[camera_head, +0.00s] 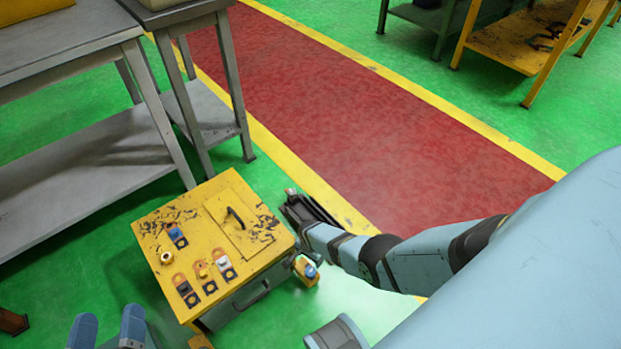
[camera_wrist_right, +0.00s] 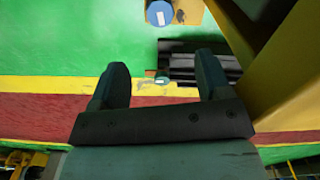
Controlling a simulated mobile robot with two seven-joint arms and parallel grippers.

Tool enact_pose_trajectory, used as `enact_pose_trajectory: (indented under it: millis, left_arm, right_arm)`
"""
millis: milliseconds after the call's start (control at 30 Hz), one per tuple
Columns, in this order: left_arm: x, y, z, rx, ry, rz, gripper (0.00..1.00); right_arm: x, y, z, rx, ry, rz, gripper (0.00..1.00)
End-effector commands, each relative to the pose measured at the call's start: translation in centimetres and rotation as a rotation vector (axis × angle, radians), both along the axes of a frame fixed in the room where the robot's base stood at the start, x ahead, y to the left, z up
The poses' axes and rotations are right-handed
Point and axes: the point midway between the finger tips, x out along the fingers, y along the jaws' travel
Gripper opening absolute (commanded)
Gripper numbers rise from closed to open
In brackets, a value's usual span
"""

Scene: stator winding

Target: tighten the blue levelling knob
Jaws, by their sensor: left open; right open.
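The blue levelling knob (camera_head: 309,272) sits low on a small yellow foot at the right corner of the yellow cabinet (camera_head: 185,215). In the right wrist view the round blue knob (camera_wrist_right: 160,13) shows at the top edge, beyond my fingertips. My right gripper (camera_wrist_right: 163,64) is open with nothing between its fingers and stands apart from the knob. In the head view my right arm reaches in from the right to the cabinet's side; its fingers are hard to make out. My left gripper (camera_head: 108,316) is open and empty at the bottom left, left of the cabinet.
The cabinet top carries a hatch with a black handle (camera_head: 235,217) and several small switches and lugs. A dark ridged object (camera_wrist_right: 200,62) lies near the right fingertips. A grey workbench (camera_head: 75,50) stands at the upper left. The red walkway (camera_head: 380,130) is clear.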

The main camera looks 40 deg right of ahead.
Motion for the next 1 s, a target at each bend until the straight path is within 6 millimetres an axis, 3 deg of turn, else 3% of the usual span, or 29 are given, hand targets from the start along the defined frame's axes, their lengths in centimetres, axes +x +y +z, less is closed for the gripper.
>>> enact_pose_trajectory:
  millis: [100,300,733,867,1000]
  left_arm:
    - [-0.2,0.8,-1.8,0.055,0.091,0.018,0.72]
    - [-0.4,1.4,-3.7,0.102,0.163,0.031,0.72]
    - [-0.5,1.5,-4.1,0.107,0.171,0.031,0.72]
    - [-0.3,1.3,-4.1,0.098,0.160,0.024,0.72]
    - [-0.1,0.9,-4.1,0.079,0.138,0.010,0.72]
  right_arm:
    - [-0.1,0.0,1.4,0.000,0.001,0.000,0.71]
    - [0.0,0.0,2.0,0.000,0.000,0.000,0.71]
    - [0.1,-0.5,1.9,-0.010,-0.003,0.028,0.72]
    - [0.9,-2.7,2.1,-0.063,-0.012,0.193,0.72]
    - [2.0,-6.1,2.7,-0.167,-0.001,0.559,0.72]
